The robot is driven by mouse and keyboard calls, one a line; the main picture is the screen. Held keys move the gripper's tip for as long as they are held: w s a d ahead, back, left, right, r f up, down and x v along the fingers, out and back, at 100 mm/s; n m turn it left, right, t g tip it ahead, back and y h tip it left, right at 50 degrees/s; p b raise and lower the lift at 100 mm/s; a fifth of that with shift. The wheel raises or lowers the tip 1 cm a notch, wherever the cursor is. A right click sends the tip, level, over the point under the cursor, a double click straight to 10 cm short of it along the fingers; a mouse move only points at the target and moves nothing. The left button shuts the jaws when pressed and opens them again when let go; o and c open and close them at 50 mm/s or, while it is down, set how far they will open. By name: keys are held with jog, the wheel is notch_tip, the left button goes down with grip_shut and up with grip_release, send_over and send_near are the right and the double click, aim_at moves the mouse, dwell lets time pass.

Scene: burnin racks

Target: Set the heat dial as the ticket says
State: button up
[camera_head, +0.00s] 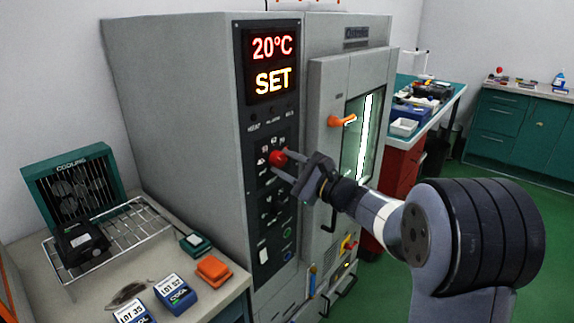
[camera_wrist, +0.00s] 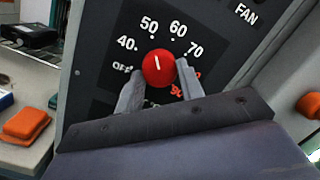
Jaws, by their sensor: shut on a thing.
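The red heat dial (camera_wrist: 158,68) sits on the dark panel of the grey oven cabinet (camera_head: 180,120). In the wrist view its white mark points up and slightly left, towards 50. Marks OFF, 40, 50, 60 and 70 ring it, with red figures at lower right partly hidden by a finger. My gripper (camera_wrist: 159,78) is shut on the dial, one finger on each side. In the head view the dial (camera_head: 278,158) shows at my gripper's fingertips (camera_head: 281,161). The display (camera_head: 272,63) above reads 20°C and SET. I cannot make out a ticket.
An orange door handle (camera_head: 342,120) juts out right of the panel. A bench (camera_head: 90,285) at left holds a green cooling fan (camera_head: 75,185), a wire rack, an orange block (camera_head: 213,269) and blue lot-labelled boxes (camera_head: 175,292). Green floor is open at right.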

jog(key=o, duration=1)
jog(key=b+v, duration=0.1)
jog(key=v, duration=1)
jog(key=shift+w+f, duration=0.1)
jog(key=shift+f, duration=0.05)
jog(key=p+x, duration=0.1)
jog(key=x, duration=1)
